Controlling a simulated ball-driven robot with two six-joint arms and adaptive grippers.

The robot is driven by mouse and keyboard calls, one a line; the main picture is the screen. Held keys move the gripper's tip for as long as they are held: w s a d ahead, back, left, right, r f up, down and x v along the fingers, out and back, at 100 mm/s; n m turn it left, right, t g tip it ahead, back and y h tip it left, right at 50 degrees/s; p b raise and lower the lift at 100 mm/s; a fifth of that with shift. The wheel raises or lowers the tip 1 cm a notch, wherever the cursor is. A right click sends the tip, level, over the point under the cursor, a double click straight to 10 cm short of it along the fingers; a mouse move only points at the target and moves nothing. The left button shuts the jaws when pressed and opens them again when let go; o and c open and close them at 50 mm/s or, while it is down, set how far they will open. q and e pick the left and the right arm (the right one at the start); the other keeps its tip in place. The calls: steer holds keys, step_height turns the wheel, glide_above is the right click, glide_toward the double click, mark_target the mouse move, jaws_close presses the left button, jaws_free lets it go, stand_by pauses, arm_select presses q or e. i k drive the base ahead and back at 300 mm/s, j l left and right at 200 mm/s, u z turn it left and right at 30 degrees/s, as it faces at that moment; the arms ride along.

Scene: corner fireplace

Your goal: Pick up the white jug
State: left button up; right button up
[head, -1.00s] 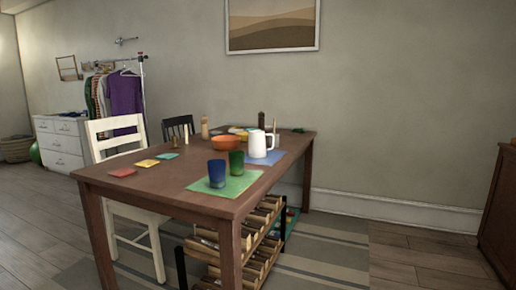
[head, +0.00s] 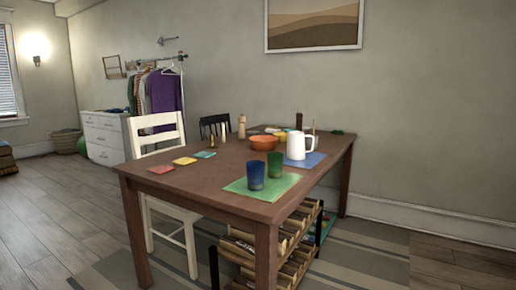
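The white jug (head: 296,146) stands upright on a blue mat (head: 313,159) on the far right part of the brown wooden table (head: 215,175). Its handle faces right. An orange bowl (head: 263,143) is just left of it. A green cup (head: 275,165) and a blue cup (head: 255,176) stand in front of it on a green mat (head: 285,184). Neither of my grippers is in view.
A white chair (head: 158,135) stands at the table's left side and a dark chair (head: 214,126) behind it. A wooden rack (head: 290,245) is under the table's right end, on a striped rug (head: 365,250). Floor at left (head: 50,220) is clear.

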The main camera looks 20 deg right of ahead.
mark_target(295, 140)
steer(key=i+l+u, duration=0.3)
steer(key=l+u, duration=0.15)
steer(key=l, duration=0.2)
steer(key=i+l+u, duration=0.2)
steer(key=l, duration=0.15)
steer(key=l+u, duration=0.2)
steer(key=l, duration=0.15)
